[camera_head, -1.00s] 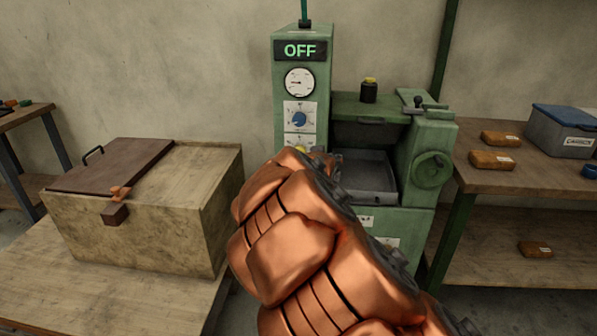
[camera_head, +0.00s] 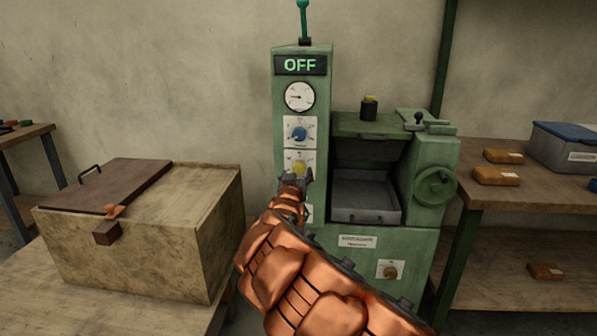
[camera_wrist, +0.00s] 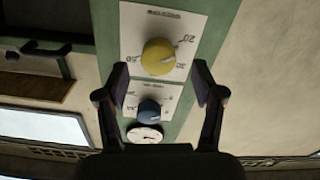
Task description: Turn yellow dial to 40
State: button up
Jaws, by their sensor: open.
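The yellow dial (camera_head: 299,168) sits on a white scale plate on the front of the green machine's column, below the blue dial (camera_head: 299,134). In the wrist view the yellow dial (camera_wrist: 158,57) shows upside down, with marks around it that are partly too small to read. My gripper (camera_head: 294,180) is just below and in front of the yellow dial in the head view. In the wrist view my gripper (camera_wrist: 162,80) is open, one finger on each side of the plate, apart from the dial and holding nothing. The blue dial (camera_wrist: 150,111) lies between the fingers there.
The green machine (camera_head: 345,127) reads OFF on its display (camera_head: 300,65), with a gauge (camera_head: 299,97) under it. A wooden box (camera_head: 140,250) with a dark lid stands at left. A bench (camera_head: 510,190) with brown packages and a grey bin (camera_head: 565,148) is at right.

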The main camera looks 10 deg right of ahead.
aim_at(299, 170)
jog(key=shift+x, duration=1.7)
jog(key=c, duration=1.1)
